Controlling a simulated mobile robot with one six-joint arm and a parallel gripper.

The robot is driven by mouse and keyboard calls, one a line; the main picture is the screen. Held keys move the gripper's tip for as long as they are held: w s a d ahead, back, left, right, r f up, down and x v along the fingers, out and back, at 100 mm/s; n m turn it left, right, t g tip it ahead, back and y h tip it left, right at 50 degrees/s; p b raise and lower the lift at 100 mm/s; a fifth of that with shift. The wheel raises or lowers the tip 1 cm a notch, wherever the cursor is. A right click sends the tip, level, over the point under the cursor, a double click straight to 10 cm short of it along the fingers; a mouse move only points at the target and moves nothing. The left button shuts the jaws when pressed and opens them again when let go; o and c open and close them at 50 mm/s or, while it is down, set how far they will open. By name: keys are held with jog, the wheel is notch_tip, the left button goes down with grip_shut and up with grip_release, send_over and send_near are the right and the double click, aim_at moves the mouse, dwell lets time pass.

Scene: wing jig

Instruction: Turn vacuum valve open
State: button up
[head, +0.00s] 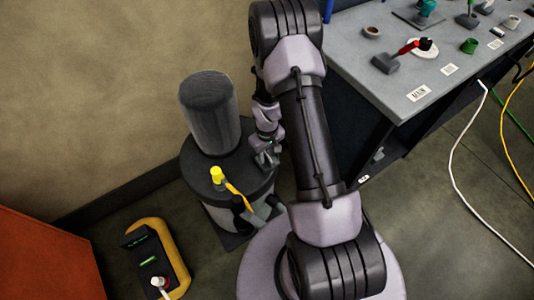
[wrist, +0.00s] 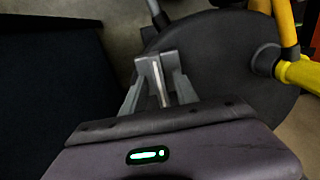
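The vacuum unit is a round drum with a dark lid (head: 197,165) and a tall dark grey cylinder (head: 210,115) on top. A yellow knob (head: 217,174) stands on the lid, and a yellow lever (head: 236,190) slants down beside it towards grey fittings. I cannot tell which yellow part is the valve handle. Yellow parts (wrist: 300,72) also show at the right of the wrist view, beside a grey round fitting. My gripper (head: 266,160) is over the lid's right side, apart from the yellow parts. In the wrist view its fingers (wrist: 158,65) look closed together, with nothing visible held.
A grey workbench (head: 390,75) with small tools and parts stands at the upper right. A yellow and black case (head: 165,255) lies on the floor at the lower left, near an orange panel (head: 45,260). White and yellow cables run across the right floor. A wall is behind the drum.

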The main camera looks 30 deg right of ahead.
aim_at(267, 154)
notch_tip(267, 154, up, 18)
jog(key=p, duration=0.6)
jog(key=shift+f, duration=0.25)
